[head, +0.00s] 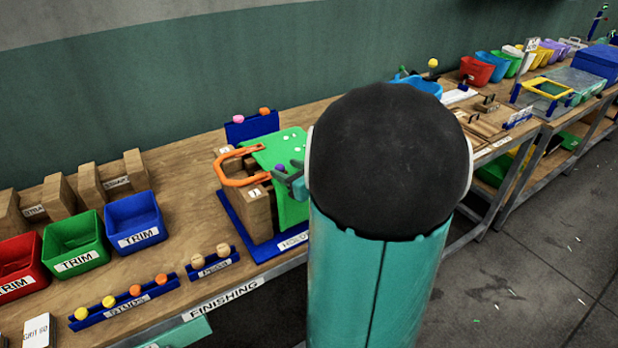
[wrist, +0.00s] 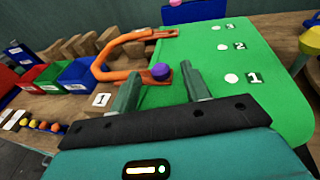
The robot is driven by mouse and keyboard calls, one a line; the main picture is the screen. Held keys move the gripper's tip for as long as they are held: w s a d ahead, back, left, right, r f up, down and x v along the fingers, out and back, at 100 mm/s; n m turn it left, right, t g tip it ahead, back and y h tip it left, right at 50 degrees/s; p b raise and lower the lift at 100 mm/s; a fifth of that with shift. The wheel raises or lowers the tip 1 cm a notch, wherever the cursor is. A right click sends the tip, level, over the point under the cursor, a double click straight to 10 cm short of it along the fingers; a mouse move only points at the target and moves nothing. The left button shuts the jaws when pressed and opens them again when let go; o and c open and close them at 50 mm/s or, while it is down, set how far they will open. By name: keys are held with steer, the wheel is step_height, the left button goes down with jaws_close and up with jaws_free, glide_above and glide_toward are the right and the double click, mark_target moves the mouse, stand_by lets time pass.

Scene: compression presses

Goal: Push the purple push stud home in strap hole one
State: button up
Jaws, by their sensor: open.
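The purple push stud (wrist: 161,72) sits at the near end of the orange strap (wrist: 108,57), beside the green sheet; the stud also shows in the head view (head: 280,168). How deep it sits in the strap is unclear, and the hole under it is hidden. The strap (head: 229,168) bends in a U over a wooden block. My gripper (wrist: 161,69) is open, one finger on each side of the stud, with gaps visible. In the head view, my gripper (head: 288,181) is partly hidden behind my arm.
The green sheet (wrist: 258,105) bears white discs marked 1, 2 and 3. A wooden block carries a label 1 (wrist: 101,99). A blue holder (head: 251,126) with pink and orange studs stands behind. Trim bins (head: 135,220) and a stud rack (head: 125,305) are at left.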

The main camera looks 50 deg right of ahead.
steer(key=d+v, duration=0.1)
steer(key=v, duration=1.1)
steer(key=shift+s+a, duration=0.15)
steer(key=shift+a, duration=0.35)
steer(key=shift+r, duration=0.15)
steer(key=w+a+r+m+g+h, duration=0.45)
steer(key=w+m, duration=0.35)
steer(key=m, duration=1.2)
steer(key=s+a+f+m+g+y, duration=0.1)
steer(key=s+a+m+g+y, duration=0.1)
steer(key=s+a+m, duration=0.2)
steer(key=s+a+m+g+y, duration=0.3)
steer(key=a+m, duration=0.8)
steer(key=a, duration=1)
steer(key=shift+s+a+f+g+y, duration=0.15)
steer(key=shift+s+f+g+y, duration=0.25)
steer(key=shift+s, duration=0.6)
